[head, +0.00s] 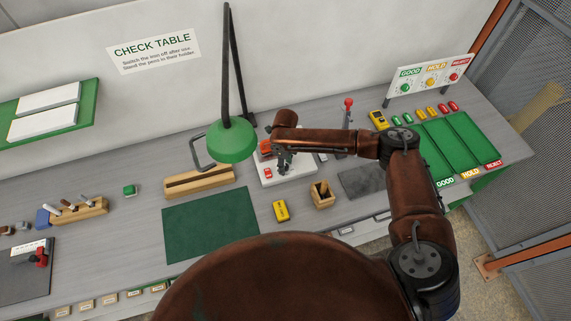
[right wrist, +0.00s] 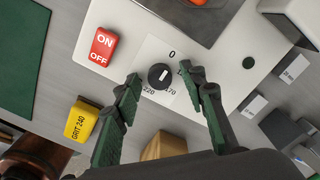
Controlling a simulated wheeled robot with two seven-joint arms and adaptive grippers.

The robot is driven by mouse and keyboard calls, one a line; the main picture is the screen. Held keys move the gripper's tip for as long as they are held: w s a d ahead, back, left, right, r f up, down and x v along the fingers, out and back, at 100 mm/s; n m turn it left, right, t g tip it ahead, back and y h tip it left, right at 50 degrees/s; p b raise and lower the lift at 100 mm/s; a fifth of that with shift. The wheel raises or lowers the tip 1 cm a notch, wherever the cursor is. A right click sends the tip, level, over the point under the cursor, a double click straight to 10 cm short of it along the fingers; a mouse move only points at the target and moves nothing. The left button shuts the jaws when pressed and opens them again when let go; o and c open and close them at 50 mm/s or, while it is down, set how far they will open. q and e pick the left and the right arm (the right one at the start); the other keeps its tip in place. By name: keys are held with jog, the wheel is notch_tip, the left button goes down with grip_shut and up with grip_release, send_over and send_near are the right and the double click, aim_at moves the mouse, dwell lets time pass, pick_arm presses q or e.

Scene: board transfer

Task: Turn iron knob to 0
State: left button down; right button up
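The iron knob (right wrist: 160,76) is a small round black dial with a white mark, on the white panel (right wrist: 222,92) of the iron station. The mark slants up and right; its exact setting is hard to read. The printed 0 (right wrist: 172,54) is above the knob, 170 and 220 are below, and one number at right is partly covered by a finger. My right gripper (right wrist: 159,82) is open, one finger on each side of the knob with gaps between. In the head view my right gripper (head: 285,162) is over the station's white panel (head: 300,174). My left gripper is not in view.
A red ON/OFF switch (right wrist: 102,48) is beside the knob. A yellow GRIT 240 block (right wrist: 81,123) and a wooden holder (head: 322,195) stand in front of the station. A green lamp (head: 232,142) hangs to its left. The green mat (head: 210,225) is clear.

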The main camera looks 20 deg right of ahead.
aim_at(286, 166)
notch_tip(286, 166, up, 12)
dwell(0.5)
dwell(0.4)
